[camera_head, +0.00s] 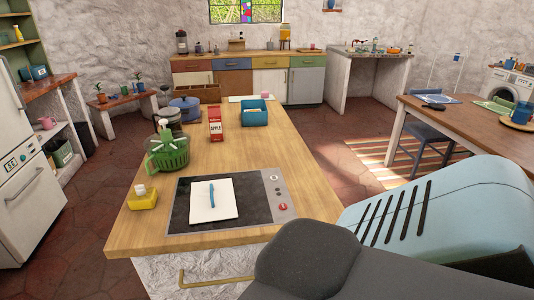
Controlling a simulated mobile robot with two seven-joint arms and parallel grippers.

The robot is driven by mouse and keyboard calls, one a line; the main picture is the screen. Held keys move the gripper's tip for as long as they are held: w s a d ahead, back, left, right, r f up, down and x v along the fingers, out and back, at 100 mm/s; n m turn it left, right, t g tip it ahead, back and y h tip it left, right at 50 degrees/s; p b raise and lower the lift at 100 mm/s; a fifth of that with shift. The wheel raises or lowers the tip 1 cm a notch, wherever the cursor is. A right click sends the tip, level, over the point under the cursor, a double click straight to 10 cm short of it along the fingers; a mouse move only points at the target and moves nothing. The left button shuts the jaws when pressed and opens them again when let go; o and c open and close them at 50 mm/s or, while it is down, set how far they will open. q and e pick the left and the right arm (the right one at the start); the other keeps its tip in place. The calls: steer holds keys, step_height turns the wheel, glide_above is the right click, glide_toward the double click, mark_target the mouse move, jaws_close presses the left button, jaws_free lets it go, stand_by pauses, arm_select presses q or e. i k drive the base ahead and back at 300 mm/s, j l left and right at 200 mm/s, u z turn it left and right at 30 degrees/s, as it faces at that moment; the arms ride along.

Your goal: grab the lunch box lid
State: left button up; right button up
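A small blue box (254,118) sits on the far part of the wooden island counter, right of a red carton. It may be the lunch box. It looks open at the top, with something pale inside. A pale flat piece (236,98) lies behind it; I cannot tell whether this is the lid. I see no other piece that is clearly a lid. Neither of my gripper's fingertips shows in the head view. A dark grey and pale blue part of my own arm fills the lower right and hides the counter's near right corner.
A dining table (465,118) stands at right.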

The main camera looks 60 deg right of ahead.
mark_target(212, 201)
steer(key=z, duration=1.55)
